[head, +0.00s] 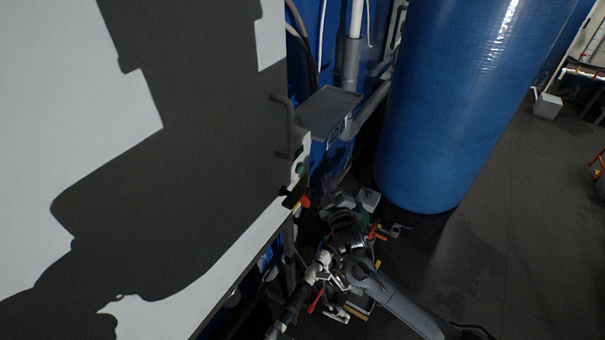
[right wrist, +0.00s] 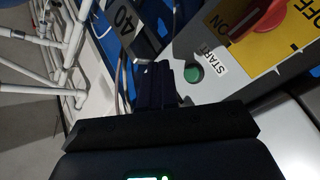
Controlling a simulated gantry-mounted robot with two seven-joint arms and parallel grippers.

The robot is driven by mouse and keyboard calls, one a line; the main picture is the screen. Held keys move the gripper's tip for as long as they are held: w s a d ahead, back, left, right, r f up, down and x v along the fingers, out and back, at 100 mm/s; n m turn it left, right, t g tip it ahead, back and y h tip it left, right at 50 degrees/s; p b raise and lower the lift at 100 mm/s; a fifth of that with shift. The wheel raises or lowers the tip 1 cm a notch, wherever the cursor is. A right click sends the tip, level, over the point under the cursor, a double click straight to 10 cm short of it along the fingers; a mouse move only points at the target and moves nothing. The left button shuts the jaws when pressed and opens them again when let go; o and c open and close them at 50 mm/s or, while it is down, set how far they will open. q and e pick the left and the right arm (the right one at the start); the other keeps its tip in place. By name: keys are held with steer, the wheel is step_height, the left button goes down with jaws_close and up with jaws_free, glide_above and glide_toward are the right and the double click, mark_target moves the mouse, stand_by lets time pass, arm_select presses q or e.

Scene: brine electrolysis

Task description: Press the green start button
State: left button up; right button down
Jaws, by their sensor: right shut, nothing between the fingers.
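The green start button (right wrist: 193,73) is a round button on the grey control panel beside a white START label (right wrist: 209,62). In the head view the button (head: 299,169) is a small green spot on the box's edge-on face. My right gripper (right wrist: 155,72) is shut and empty. In the right wrist view its dark fingers point towards the panel, with the tips just left of the button and a small gap between them in the picture. Whether they touch the panel I cannot tell. In the head view my right arm reaches up from the lower right. My left gripper is not in view.
A red ON/OFF switch (right wrist: 262,20) on a yellow plate sits close to the button. A large blue tank (head: 450,110) stands behind on the right. White pipes (right wrist: 65,60) run at the left of the wrist view. The dark floor (head: 500,220) at the right is mostly clear.

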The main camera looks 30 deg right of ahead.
mark_target(301, 169)
steer(key=shift+w+a+b, duration=0.3)
steer(key=shift+w+a, duration=0.05)
steer(key=shift+w, duration=0.4)
steer(key=shift+w+a+b, duration=0.3)
steer(key=shift+w+a, duration=0.05)
steer(key=shift+w, duration=0.35)
steer(key=shift+w+a+b, duration=0.3)
steer(key=shift+w+a, duration=0.05)
steer(key=shift+w, duration=0.4)
steer(key=shift+w+a, duration=0.15)
steer(key=shift+w, duration=0.2)
stand_by(0.4)
steer(key=shift+w+a, duration=0.1)
steer(key=shift+w, duration=0.05)
stand_by(0.6)
